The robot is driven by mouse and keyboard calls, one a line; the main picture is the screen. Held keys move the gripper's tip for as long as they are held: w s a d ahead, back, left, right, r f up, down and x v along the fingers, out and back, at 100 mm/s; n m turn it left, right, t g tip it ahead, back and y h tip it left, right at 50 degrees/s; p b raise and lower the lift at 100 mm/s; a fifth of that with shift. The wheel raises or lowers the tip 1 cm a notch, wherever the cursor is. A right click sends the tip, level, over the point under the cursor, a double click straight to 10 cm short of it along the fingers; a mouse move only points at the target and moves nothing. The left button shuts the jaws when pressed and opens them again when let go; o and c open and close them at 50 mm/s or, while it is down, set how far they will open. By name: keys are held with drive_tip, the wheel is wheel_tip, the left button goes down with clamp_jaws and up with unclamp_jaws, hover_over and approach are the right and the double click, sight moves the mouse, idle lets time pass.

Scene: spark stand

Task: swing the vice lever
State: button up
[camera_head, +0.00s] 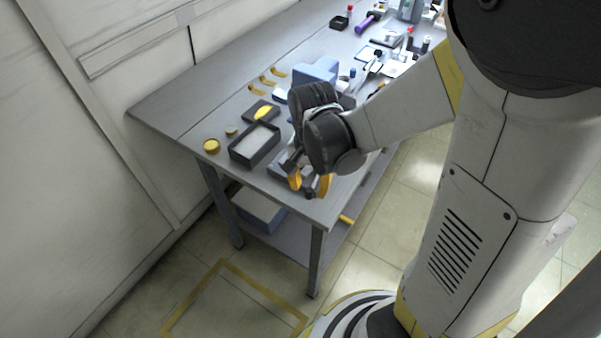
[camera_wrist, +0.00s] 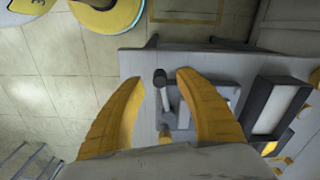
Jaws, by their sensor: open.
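The vice (camera_wrist: 182,104) is a grey block at the near corner of the bench. In the head view it is mostly hidden behind my gripper (camera_head: 310,186). Its lever (camera_wrist: 164,95) is a short pale rod with a dark round knob, and it shows in the wrist view. My gripper (camera_wrist: 160,76) is open, with one yellow finger on each side of the lever. The knob lies between the fingertips, and no contact shows. I cannot tell how far the fingers are above it.
The workbench (camera_head: 180,108) carries a dark tray (camera_head: 254,145) left of my gripper. A yellow round tin (camera_head: 211,146) and a blue box (camera_head: 315,72) also stand there. Several small tools crowd the far end. Open floor lies in front of the bench.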

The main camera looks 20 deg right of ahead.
drive_tip(key=shift+f+b, duration=0.35)
drive_tip(key=shift+f, duration=1)
clamp_jaws()
